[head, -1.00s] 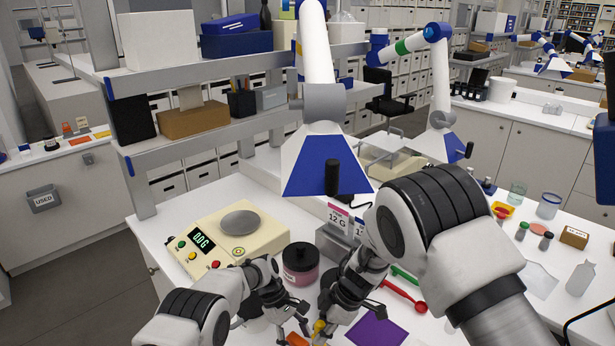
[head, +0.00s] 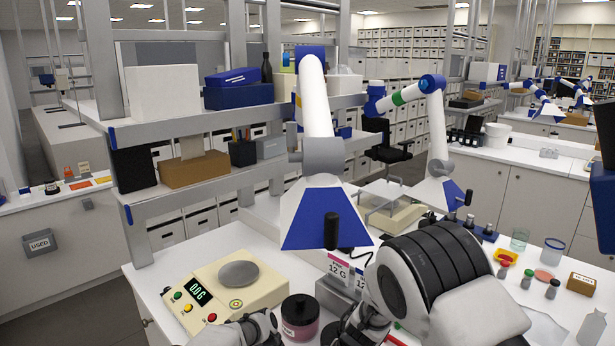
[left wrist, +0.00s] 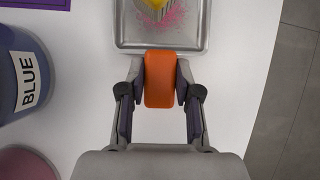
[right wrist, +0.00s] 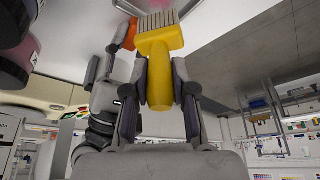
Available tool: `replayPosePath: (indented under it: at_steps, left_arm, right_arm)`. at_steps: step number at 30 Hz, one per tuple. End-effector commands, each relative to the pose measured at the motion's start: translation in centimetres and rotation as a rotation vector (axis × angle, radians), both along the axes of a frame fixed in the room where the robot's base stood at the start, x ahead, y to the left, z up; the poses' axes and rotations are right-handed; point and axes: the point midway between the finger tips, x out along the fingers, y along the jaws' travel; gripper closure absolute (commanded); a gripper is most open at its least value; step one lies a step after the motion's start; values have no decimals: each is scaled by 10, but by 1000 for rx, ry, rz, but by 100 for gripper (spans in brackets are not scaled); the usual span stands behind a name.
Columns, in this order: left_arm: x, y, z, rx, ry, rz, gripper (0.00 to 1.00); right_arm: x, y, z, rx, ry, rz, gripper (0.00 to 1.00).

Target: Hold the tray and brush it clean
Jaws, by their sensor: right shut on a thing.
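The metal tray (left wrist: 200,44) lies on the white bench at the top of the left wrist view, with pink powder (left wrist: 178,18) on its floor. Its orange handle (left wrist: 160,80) points toward my left gripper (left wrist: 160,82), whose fingers lie against both sides of it. The yellow brush (right wrist: 160,45) is upright in the right wrist view, its handle between the closed fingers of my right gripper (right wrist: 160,85). Its bristles point toward the tray; its yellow head also shows over the powder in the left wrist view (left wrist: 156,4). Both gripper tips are below the head view's edge.
A jar labelled BLUE (left wrist: 12,80) stands left of the tray in the left wrist view. A dark-lidded pink jar (head: 300,330) and a scale (head: 262,292) reading 0.0 are on the bench. A shelf (head: 215,120) rises behind. Bare bench lies right of the tray handle.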

Motion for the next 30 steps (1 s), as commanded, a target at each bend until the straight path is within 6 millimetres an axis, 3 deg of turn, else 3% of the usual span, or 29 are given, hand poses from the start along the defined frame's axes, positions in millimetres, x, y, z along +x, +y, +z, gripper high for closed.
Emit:
replayPosePath:
  at_steps: [30]
  left_arm:
    - [-1, 0, -5, 1, 2, 0, 100]
  right_arm:
    - [0, 0, -11, 0, 0, 0, 100]
